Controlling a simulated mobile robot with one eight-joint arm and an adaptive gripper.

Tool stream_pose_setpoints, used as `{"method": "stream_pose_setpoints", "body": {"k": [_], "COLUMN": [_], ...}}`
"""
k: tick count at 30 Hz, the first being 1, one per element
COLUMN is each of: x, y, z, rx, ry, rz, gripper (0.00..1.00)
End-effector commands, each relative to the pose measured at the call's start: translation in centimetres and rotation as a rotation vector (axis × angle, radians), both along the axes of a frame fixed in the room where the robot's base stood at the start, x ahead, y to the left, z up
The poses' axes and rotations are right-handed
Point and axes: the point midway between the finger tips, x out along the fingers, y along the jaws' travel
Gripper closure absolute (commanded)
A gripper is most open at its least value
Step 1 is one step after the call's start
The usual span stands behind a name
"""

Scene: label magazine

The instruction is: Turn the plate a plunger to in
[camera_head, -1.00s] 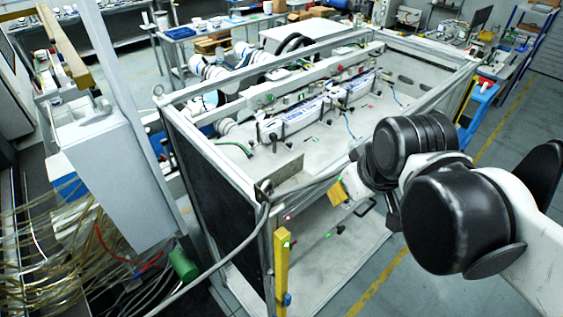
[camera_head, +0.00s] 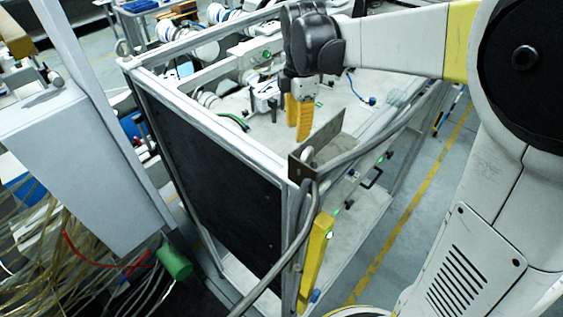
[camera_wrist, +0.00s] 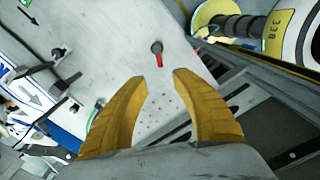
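In the wrist view a black round knob with a red bar (camera_wrist: 157,52) stands on the pale grey plate (camera_wrist: 110,40), just beyond the gap between my fingertips. It looks like a plunger, but no label naming it is readable. My gripper (camera_wrist: 160,77) has two yellow fingers spread apart with nothing between them. In the head view my gripper (camera_head: 300,120) points down over the near part of the framed station's plate (camera_head: 255,128). A dark peg (camera_head: 273,108) shows left of the fingers; I cannot tell whether it is the same knob.
A metal bracket (camera_head: 318,142) and grey cable (camera_head: 312,200) stand at the station's near corner. White units and further black knobs (camera_wrist: 58,53) lie left in the wrist view. A yellow-banded cylinder (camera_wrist: 278,32) is at upper right. Plate around the red-barred knob is clear.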

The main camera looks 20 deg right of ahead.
Motion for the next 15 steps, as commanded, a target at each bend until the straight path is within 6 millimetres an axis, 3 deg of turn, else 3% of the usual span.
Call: {"method": "stream_pose_setpoints", "body": {"k": [1, 8, 15], "x": [0.0, 0.1, 0.0], "y": [0.0, 0.0, 0.0], "z": [-1.2, -2.6, -7.2], "rx": [0.0, 0.0, 0.0], "ry": [0.001, 0.002, 0.002], "rz": [0.002, 0.005, 0.005], "gripper": [0.68, 0.68, 0.68]}}
